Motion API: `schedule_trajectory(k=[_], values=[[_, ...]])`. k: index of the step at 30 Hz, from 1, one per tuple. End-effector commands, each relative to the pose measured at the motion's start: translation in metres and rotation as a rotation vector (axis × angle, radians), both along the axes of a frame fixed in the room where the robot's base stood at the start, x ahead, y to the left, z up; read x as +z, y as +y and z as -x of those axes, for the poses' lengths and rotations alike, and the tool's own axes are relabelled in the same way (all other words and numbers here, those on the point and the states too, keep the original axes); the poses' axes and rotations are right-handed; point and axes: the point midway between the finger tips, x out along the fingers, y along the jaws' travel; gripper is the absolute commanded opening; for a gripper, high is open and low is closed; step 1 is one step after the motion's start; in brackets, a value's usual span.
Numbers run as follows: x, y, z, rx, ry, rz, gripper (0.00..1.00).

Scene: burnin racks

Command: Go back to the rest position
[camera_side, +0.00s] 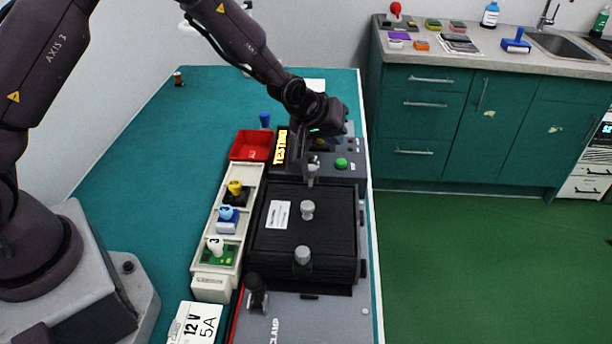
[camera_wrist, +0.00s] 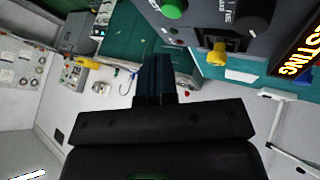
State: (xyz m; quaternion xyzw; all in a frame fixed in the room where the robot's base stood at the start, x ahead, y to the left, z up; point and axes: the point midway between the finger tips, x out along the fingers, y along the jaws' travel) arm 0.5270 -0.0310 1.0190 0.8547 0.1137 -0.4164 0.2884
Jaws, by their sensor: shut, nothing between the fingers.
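My gripper (camera_wrist: 156,68) is shut and empty, its dark fingers together in the wrist view. In the side view my wrist is above the control box (camera_side: 349,172) at the far end of the bench, and the fingertips are hard to make out against dark parts. The box's green button (camera_side: 341,163) and lit TESTING sign (camera_side: 281,147) show beside it. The wrist view also shows the green button (camera_wrist: 173,8), a yellow knob (camera_wrist: 217,56) and the sign (camera_wrist: 298,50).
A black lidded fixture (camera_side: 335,230) with grey knobs stands in front of the box. Left of it are a pale rack (camera_side: 212,283) with yellow-, blue- and white-topped modules and a red bin (camera_side: 250,146). The teal bench (camera_side: 140,160) is largely clear on the left.

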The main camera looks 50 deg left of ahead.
Motion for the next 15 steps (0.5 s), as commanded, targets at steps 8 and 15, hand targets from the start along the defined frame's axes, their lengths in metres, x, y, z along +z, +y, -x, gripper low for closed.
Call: schedule_trajectory(k=[8, 15], values=[[0.031, 0.006, 0.088, -0.237, 0.285, -0.147, 0.0], [0.105, 0.016, 0.174, -0.414, 0.392, -0.236, 0.0]])
